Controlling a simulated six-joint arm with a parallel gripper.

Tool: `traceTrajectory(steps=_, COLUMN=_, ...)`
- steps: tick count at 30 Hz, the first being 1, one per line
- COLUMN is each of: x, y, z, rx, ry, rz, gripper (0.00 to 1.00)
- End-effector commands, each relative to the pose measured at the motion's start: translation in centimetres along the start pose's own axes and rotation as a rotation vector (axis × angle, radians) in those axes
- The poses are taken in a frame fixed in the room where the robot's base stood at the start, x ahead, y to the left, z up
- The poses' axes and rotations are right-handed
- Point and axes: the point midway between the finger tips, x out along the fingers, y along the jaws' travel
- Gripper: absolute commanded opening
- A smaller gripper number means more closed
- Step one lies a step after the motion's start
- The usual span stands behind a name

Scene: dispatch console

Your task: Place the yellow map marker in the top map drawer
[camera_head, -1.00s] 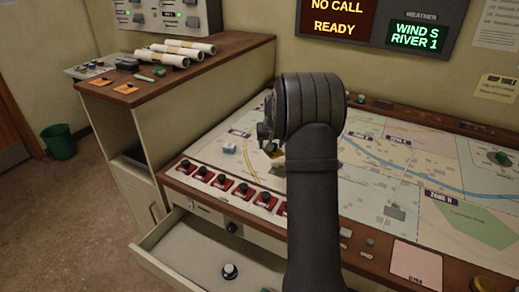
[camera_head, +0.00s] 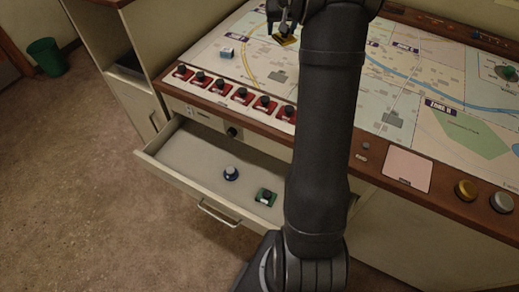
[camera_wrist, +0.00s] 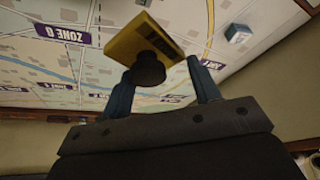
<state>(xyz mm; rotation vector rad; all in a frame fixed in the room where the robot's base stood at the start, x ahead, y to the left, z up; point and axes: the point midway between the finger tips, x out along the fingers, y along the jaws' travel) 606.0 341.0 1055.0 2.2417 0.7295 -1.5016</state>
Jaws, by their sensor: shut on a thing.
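The yellow map marker (camera_head: 286,40) is a flat square base with a black knob. My gripper (camera_head: 283,24) is shut on it, above the map at the top of the head view. In the wrist view the marker's yellow base (camera_wrist: 128,45) shows clearly, with its dark knob between the two fingers of my gripper (camera_wrist: 163,88). The top map drawer (camera_head: 165,143) is pulled open below the console's front edge, lower left of my gripper. A round blue marker (camera_head: 231,174) and a green marker (camera_head: 265,197) stand inside it. My arm hides the drawer's right end.
A small white-blue block (camera_head: 227,53) sits on the map. The drawer's left part is clear. A green bin (camera_head: 44,56) stands on the floor at left.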

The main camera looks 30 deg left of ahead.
Motion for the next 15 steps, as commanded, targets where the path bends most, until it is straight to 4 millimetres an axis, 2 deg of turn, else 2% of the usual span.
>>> traceTrajectory(steps=5, x=-0.4, y=-4.5, z=0.4, rx=-0.052, ry=0.003, rz=-0.021, gripper=0.33)
traceTrajectory(steps=8, x=-0.6, y=-8.0, z=1.0, rx=-0.092, ry=0.002, rz=-0.038, gripper=0.33)
traceTrajectory(steps=15, x=-2.0, y=-19.0, z=4.3, rx=-0.230, ry=0.002, rz=-0.093, gripper=0.33)
